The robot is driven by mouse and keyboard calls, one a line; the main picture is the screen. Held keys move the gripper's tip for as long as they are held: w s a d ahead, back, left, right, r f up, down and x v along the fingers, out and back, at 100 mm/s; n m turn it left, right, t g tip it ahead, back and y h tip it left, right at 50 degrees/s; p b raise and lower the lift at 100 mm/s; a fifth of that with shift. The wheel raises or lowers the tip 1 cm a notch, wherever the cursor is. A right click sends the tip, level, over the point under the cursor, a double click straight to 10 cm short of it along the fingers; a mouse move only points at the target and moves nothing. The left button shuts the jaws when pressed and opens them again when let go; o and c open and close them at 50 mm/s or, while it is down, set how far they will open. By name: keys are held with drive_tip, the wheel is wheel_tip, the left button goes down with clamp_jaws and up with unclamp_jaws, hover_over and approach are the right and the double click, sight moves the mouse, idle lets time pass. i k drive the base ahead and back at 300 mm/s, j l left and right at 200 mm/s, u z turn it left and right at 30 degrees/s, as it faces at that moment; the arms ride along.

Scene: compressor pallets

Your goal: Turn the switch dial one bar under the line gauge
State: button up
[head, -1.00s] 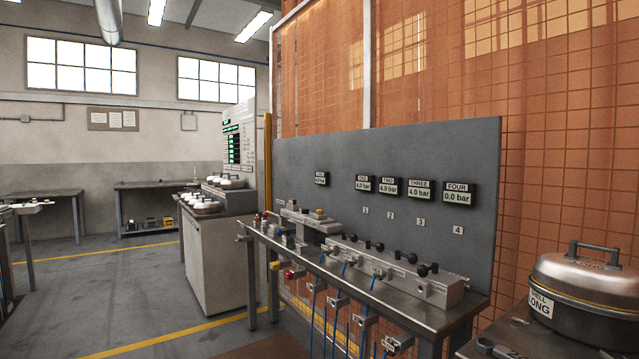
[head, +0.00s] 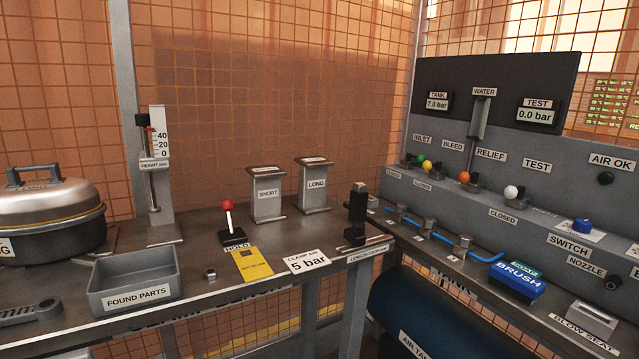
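The switch dial is a blue knob (head: 582,225) on the sloped grey panel at the right, above a label reading SWITCH (head: 569,246). Its exact setting is too small to tell. The line gauge is not in view now. The gauges I see are the tank gauge (head: 438,103), reading 7.0 bar, and the test gauge (head: 537,115), reading 0.0 bar. My gripper is not in view.
Coloured valve knobs run along the panel, including an orange one (head: 463,177) and a white one (head: 511,192). On the left bench stand a metal pot (head: 50,205), a grey parts tray (head: 135,297) and a red-knobbed lever (head: 228,205).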

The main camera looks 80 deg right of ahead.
sight(583, 226)
drive_tip(key=l+z, duration=0.15)
drive_tip(key=z, duration=1.65)
drive_tip(key=i+l+z, duration=0.2)
drive_tip(key=l, duration=0.2)
drive_tip(key=i+l+z, duration=0.15)
drive_tip(key=l, duration=0.25)
drive_tip(key=k, duration=0.05)
